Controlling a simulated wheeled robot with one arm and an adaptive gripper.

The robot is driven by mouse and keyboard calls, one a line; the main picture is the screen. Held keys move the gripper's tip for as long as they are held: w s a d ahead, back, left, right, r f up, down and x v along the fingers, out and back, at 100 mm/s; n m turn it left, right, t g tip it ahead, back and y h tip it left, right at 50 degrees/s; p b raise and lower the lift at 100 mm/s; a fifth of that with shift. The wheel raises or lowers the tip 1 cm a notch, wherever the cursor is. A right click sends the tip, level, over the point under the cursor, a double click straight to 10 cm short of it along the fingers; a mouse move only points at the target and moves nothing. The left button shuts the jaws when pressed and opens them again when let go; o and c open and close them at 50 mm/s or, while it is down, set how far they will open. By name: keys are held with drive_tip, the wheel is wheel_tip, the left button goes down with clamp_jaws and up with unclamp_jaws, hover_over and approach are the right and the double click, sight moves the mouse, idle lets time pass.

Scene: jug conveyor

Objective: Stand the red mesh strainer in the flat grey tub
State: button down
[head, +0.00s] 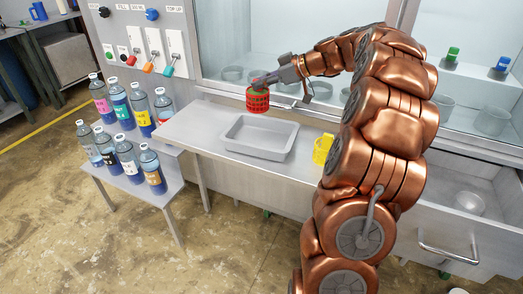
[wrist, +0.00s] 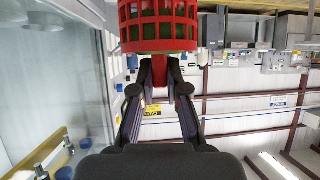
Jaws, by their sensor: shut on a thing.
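The red mesh strainer (head: 257,100) is held in my gripper (head: 271,79), in the air above the back edge of the metal counter. In the wrist view the strainer (wrist: 158,28) shows as a red lattice basket at the top, beyond the fingertips of my gripper (wrist: 160,82). The flat grey tub (head: 260,137) rests on the counter below and slightly to the right of the strainer. The tub looks empty.
A yellow basket (head: 322,149) stands on the counter right of the tub. Several labelled bottles (head: 139,110) stand on a stepped stand (head: 168,186) at left. A glass-fronted cabinet (head: 245,40) is behind the counter (head: 195,128). An open drawer (head: 465,225) is at right.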

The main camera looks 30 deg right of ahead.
drive_tip(key=shift+s+d+f, duration=0.35)
drive_tip(key=shift+d+f, duration=0.1)
drive_tip(key=shift+d, duration=0.1)
drive_tip(key=shift+s+d+f, duration=0.1)
drive_tip(key=shift+d+f, duration=0.05)
drive_tip(key=shift+f, duration=0.15)
wheel_tip(320, 180, down, 9)
drive_tip(key=shift+f, duration=0.2)
drive_tip(key=shift+f, duration=0.2)
drive_tip(key=c, duration=1.2)
unclamp_jaws()
drive_tip(key=shift+r, duration=0.1)
